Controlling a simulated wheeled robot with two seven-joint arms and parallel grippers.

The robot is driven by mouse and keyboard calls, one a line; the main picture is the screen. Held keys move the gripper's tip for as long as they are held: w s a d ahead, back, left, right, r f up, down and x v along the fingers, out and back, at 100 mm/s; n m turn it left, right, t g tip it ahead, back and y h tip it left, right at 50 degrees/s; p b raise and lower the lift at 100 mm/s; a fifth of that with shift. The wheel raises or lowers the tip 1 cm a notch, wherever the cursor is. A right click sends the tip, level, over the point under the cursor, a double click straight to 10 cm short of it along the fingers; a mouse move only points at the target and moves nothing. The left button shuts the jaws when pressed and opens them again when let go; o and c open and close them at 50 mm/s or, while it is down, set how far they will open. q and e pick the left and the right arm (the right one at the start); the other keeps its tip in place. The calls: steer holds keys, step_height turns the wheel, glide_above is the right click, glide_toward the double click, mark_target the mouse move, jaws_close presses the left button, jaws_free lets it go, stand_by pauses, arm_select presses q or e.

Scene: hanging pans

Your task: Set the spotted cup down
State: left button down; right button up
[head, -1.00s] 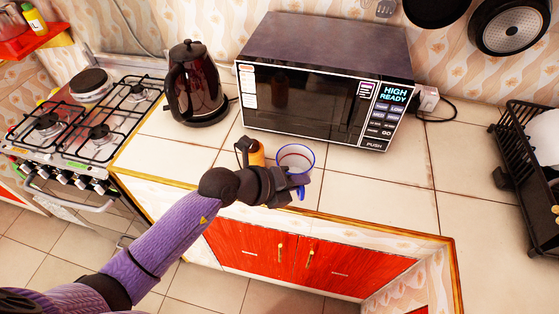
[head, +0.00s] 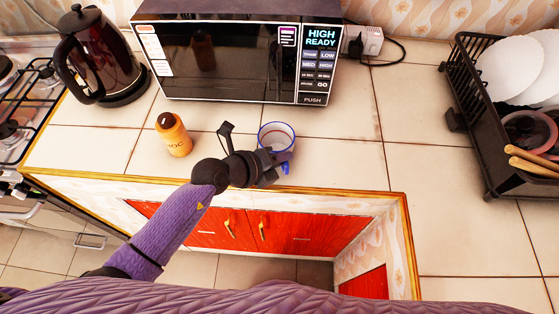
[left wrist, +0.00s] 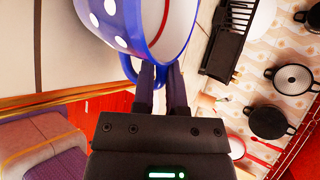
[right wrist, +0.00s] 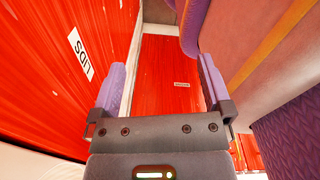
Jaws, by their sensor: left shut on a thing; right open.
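The spotted cup (head: 277,137) has a blue rim and a pale inside in the head view. In the left wrist view, the cup (left wrist: 112,22) is blue with white dots and fills the top. My left gripper (head: 281,160) is shut on its handle (head: 285,168), on the cup's near side. The cup is over the counter (head: 345,160) near its front edge; I cannot tell whether its base touches. My right gripper (right wrist: 162,88) is open and empty in the right wrist view, facing red cabinet doors below the counter. It is not visible in the head view.
An orange bottle (head: 173,136) stands left of the cup. The microwave (head: 225,60) is behind, with a dark kettle (head: 98,55) at left. A black dish rack (head: 478,110) with plates stands at right. The counter between cup and rack is clear.

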arm_select(q)
steer(key=c, duration=1.1)
jaws_free()
steer(key=shift+f, duration=0.15)
steer(key=o, duration=0.4)
steer(key=shift+o, duration=0.2)
steer(key=shift+r+p, duration=0.3)
steer(key=p+v, duration=0.3)
steer(key=v, duration=0.8)
steer(key=shift+s+a+r, duration=0.15)
steer(key=shift+s+a, duration=0.1)
steer(key=shift+a, duration=0.05)
